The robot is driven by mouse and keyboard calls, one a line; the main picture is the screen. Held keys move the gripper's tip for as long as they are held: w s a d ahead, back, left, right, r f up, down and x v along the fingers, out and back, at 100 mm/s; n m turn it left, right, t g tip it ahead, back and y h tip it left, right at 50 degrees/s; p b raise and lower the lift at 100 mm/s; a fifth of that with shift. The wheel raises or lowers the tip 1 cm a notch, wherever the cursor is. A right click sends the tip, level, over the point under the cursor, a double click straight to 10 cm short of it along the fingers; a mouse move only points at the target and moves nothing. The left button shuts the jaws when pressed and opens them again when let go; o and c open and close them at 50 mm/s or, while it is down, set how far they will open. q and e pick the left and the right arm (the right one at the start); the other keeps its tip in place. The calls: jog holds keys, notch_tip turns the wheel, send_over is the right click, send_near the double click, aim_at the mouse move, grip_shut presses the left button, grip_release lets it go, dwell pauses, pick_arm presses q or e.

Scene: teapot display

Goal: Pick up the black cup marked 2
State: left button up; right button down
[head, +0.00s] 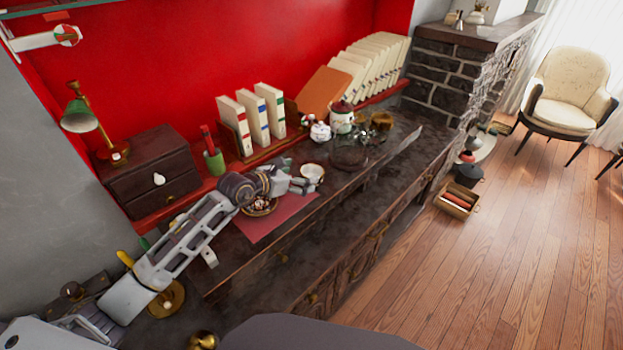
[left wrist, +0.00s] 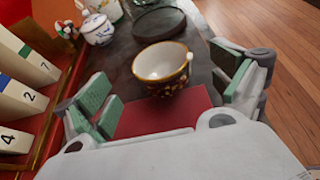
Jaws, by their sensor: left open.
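A cup with a white inside and a dark outside with a gold pattern (left wrist: 162,68) stands upright in the left wrist view. I cannot read a number 2 on it. In the head view it shows as a small pale-rimmed cup (head: 312,173) on the dark counter. My left gripper (head: 297,184) is open and beside the cup. In the left wrist view its green-padded fingers (left wrist: 165,88) are spread to the left and right of the cup, with nothing held. I cannot tell whether they touch it. My right gripper is not in view.
A red mat (head: 283,213) and a patterned dish (head: 260,208) lie by my left gripper. Behind stand a white pot (head: 320,131), a lidded jar (head: 341,118), a round dark tray (left wrist: 160,22) and numbered books (left wrist: 22,95). A drawer box (head: 150,180) stands left.

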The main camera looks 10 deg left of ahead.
aim_at(318, 171)
pick_arm(q)
jog(key=shift+w+d+f, duration=0.1)
jog(key=shift+w+d, duration=0.1)
jog(key=shift+w, duration=0.05)
jog(key=shift+w+d+f, duration=0.1)
jog(key=shift+w+d, duration=0.05)
jog(key=shift+w, duration=0.05)
jog(key=shift+w+d+f, duration=0.2)
jog(key=shift+w+d, duration=0.15)
jog(key=shift+w, duration=0.2)
jog(key=shift+w+d+f, duration=0.15)
jog(key=shift+w, duration=0.15)
jog(key=shift+x, duration=0.8)
jog(key=shift+w+d+f, duration=0.25)
jog(key=shift+w, duration=0.1)
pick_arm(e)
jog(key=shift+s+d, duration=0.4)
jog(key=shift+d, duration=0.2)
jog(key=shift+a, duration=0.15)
